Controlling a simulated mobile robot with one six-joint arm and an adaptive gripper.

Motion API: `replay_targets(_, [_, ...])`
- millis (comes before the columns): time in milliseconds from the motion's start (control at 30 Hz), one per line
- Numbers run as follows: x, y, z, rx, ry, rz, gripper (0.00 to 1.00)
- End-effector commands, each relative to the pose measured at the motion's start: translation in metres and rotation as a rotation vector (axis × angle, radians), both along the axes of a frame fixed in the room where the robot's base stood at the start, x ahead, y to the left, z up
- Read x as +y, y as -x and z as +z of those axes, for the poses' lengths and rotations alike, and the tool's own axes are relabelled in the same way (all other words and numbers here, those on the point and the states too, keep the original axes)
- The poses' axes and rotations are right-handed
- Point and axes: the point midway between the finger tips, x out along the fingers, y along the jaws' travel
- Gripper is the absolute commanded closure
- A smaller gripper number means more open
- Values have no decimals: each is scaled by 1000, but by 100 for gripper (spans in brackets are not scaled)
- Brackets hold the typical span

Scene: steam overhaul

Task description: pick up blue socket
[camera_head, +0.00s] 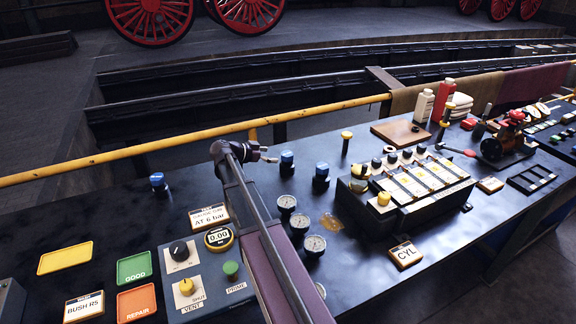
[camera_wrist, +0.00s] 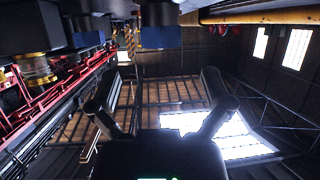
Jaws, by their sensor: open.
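Several short dark posts with blue tops stand on the dark bench. In the head view one blue socket (camera_head: 287,160) is just right of my gripper, another blue piece (camera_head: 321,172) is further right, and a third (camera_head: 158,181) is to the left. I cannot tell which one the task names. My gripper (camera_head: 268,154) is open and empty, at the end of the arm beside the nearest blue piece. In the wrist view my gripper (camera_wrist: 158,80) shows its fingers spread, with a blue block (camera_wrist: 160,38) beyond and above the gap.
Pressure gauges (camera_head: 287,202) stand close to the arm. A block with several cream plates (camera_head: 420,180) is to the right. A yellow rail (camera_head: 190,140) runs behind the bench. Green tray (camera_head: 134,267), orange tray (camera_head: 136,303) and yellow tray (camera_head: 65,258) lie at left.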

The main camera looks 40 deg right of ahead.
Motion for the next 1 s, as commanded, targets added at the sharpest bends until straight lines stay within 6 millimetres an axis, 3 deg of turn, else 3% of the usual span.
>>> replay_targets(200, [-20,3,-10,-1,0,0,0])
replay_targets(767, [-28,4,-13,0,0,0,0])
replay_targets(1000, [-52,6,-24,0,0,0,0])
